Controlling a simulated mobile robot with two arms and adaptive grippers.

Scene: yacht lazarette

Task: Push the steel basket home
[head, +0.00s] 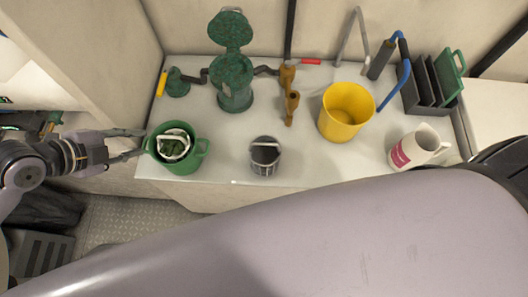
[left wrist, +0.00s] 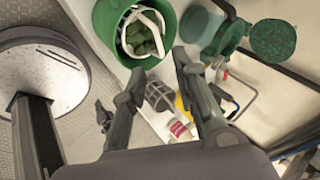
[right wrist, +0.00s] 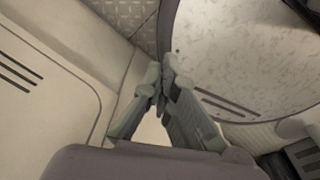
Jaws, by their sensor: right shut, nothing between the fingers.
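The steel basket (head: 264,158) is a small dark grey mesh cup with a pale handle across its top. It stands upright on the white bench near the front edge, and shows between my left fingers in the left wrist view (left wrist: 158,96). A green strainer housing (head: 235,95) with its round lid raised stands behind it. My left gripper (head: 137,144) is open and empty, beside the left rim of a green bucket (head: 182,166), apart from the basket. My right gripper (right wrist: 160,75) is shut and empty over the floor, away from the bench; the head view does not show it.
The green bucket holds a white item and green stuff. A yellow bucket (head: 345,112), a white jug (head: 418,147) and a dark rack (head: 428,88) stand to the right. Brown valve fittings (head: 290,97) stand behind. Bench around the basket is clear. My arm covers the front.

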